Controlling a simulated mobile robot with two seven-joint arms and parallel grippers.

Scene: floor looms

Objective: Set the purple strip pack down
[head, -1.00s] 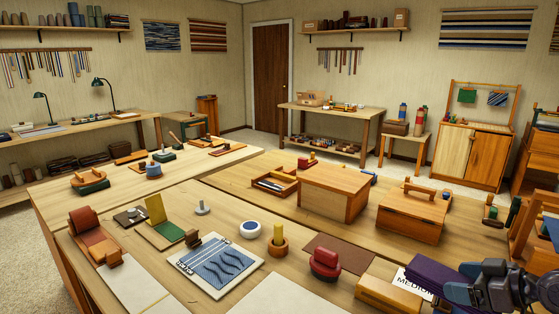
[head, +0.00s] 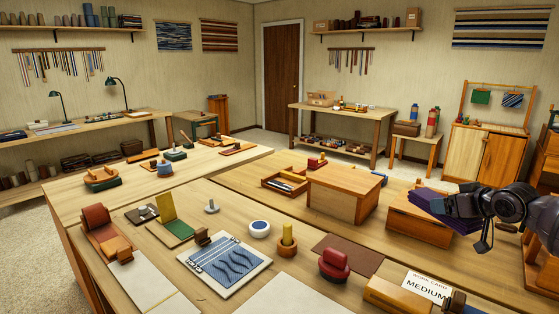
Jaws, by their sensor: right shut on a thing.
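The purple strip pack (head: 432,204) is in my right gripper (head: 454,206), at the right of the head view. The gripper is shut on the pack's right end. The pack is tilted and overlaps the wooden box with a handle behind it (head: 411,226); I cannot tell whether it touches the box. Part of the pack is hidden by the gripper. My left gripper is not in view.
A work card reading "MEDIUM" (head: 428,287) lies on the table below the pack, beside a wooden block (head: 397,295). A larger wooden box (head: 343,193), a brown mat (head: 349,256) and a red knobbed piece (head: 334,263) stand nearby. Bare tabletop shows right of the mat.

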